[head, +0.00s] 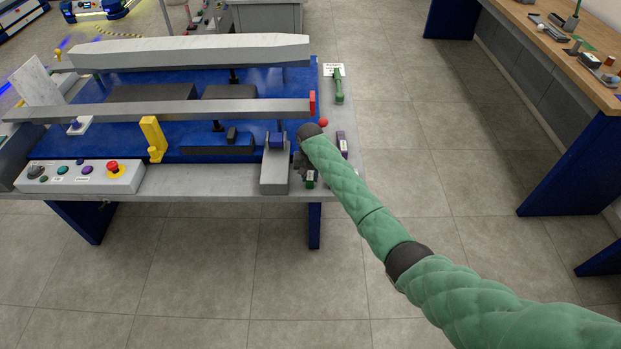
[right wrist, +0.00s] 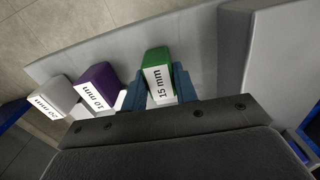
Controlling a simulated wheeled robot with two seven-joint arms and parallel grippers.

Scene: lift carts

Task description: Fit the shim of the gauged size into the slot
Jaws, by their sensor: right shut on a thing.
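My right gripper (head: 304,170) is at the right end of the workbench, partly hidden by my own wrist. In the right wrist view, its two blue fingers (right wrist: 159,88) are shut on a green shim (right wrist: 157,62) labelled "15 mm". The green shim shows in the head view (head: 310,179) as a small green piece under the gripper. A purple shim (right wrist: 97,84) labelled "10 mm" and a pale grey shim (right wrist: 57,97) labelled "20 mm" stand beside it. The purple shim is also in the head view (head: 342,144). I cannot make out the slot clearly. My left gripper is not in view.
A grey block (head: 275,180) stands just left of the gripper. A long grey bar (head: 200,110) crosses the blue plate (head: 115,135), with a yellow post (head: 153,138) before it. A control box (head: 80,177) with a red button is at the front left. Open floor lies right of the bench.

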